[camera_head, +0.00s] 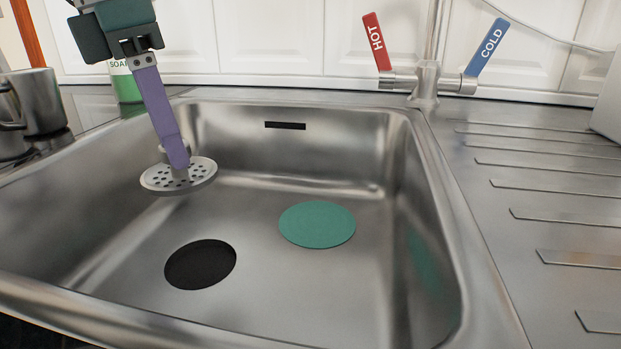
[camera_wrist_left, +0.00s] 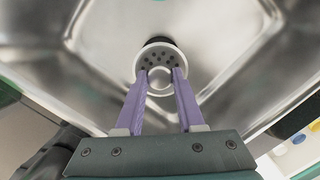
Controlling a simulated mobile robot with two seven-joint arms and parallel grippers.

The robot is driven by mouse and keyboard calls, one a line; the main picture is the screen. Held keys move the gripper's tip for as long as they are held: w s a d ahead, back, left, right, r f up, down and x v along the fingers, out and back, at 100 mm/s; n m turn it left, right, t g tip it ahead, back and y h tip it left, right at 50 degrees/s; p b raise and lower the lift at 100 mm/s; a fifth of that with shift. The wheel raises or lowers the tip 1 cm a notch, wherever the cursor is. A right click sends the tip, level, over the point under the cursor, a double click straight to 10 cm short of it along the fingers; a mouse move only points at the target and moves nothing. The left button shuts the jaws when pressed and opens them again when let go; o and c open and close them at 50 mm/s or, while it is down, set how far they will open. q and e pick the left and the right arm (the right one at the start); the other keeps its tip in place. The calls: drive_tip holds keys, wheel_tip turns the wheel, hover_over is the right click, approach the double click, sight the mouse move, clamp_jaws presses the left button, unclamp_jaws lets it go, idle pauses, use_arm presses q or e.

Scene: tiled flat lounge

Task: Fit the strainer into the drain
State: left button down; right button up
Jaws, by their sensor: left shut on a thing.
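The strainer (camera_head: 202,176), a round grey metal disc with small holes and a knob, is held by its knob between the purple fingers of my left gripper (camera_head: 181,165). It hangs roughly level above the sink floor, clear of it. The drain (camera_head: 200,264) is a round black opening in the sink floor, below and nearer than the strainer in the head view. In the left wrist view the strainer (camera_wrist_left: 158,52) shows between the fingertips (camera_wrist_left: 160,75) and covers most of the dark drain (camera_wrist_left: 160,39). My right gripper is not in view.
A flat green disc (camera_head: 317,224) lies on the sink floor right of the drain. The steel sink wall (camera_head: 435,225) surrounds both. The tap (camera_head: 427,80) with HOT and COLD levers stands behind. Metal pots (camera_head: 40,105) and a soap bottle (camera_head: 125,83) stand at left.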

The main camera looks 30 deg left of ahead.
use_arm(q)
wheel_tip(320, 180, down, 9)
drive_tip(key=shift+r+b, duration=0.15)
drive_tip(key=shift+b, duration=0.85)
drive_tip(key=shift+f+b, duration=0.6)
drive_tip(key=shift+f, duration=1.55)
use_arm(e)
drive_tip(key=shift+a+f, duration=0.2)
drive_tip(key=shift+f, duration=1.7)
use_arm(q)
drive_tip(key=shift+f, duration=0.1)
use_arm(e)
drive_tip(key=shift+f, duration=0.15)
use_arm(q)
drive_tip(key=c, duration=0.5)
unclamp_jaws()
drive_tip(key=shift+a+r, duration=0.1)
drive_tip(key=shift+r, duration=0.3)
drive_tip(key=r+p, duration=0.1)
drive_tip(key=r, duration=0.2)
drive_tip(key=s+r+p, duration=0.1)
drive_tip(key=r, duration=0.3)
drive_tip(key=r+p, duration=0.1)
drive_tip(key=r, duration=0.3)
drive_tip(key=shift+s+a+r+p, duration=0.2)
drive_tip(key=shift+s+a+p, duration=0.1)
drive_tip(key=shift+a, duration=0.05)
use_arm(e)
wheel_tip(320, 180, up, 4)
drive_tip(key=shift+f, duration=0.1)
